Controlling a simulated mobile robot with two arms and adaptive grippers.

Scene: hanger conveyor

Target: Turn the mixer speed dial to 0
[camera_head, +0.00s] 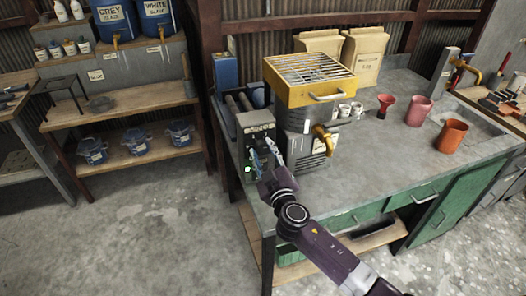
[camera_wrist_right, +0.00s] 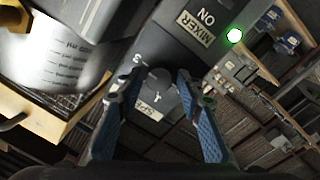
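The grey mixer control box (camera_head: 256,122), with a "MIXER" label, stands at the left end of the workbench. In the right wrist view, its dark speed dial (camera_wrist_right: 158,80) is near the centre, with a "3" and part of a "SPEED" label beside it. My right gripper (camera_head: 263,151) is in front of the box. In the wrist view its blue-padded fingers (camera_wrist_right: 158,86) are apart, one on each side of the dial; I cannot tell if they touch it. The dial's pointer setting is not clear. My left gripper is not in view.
A green light (camera_wrist_right: 235,35) is lit near the "MIXER ON" label. A yellow-framed machine with a grate (camera_head: 310,75) stands right beside the box. Cups, including an orange one (camera_head: 451,136), stand farther right. The bench front is clear.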

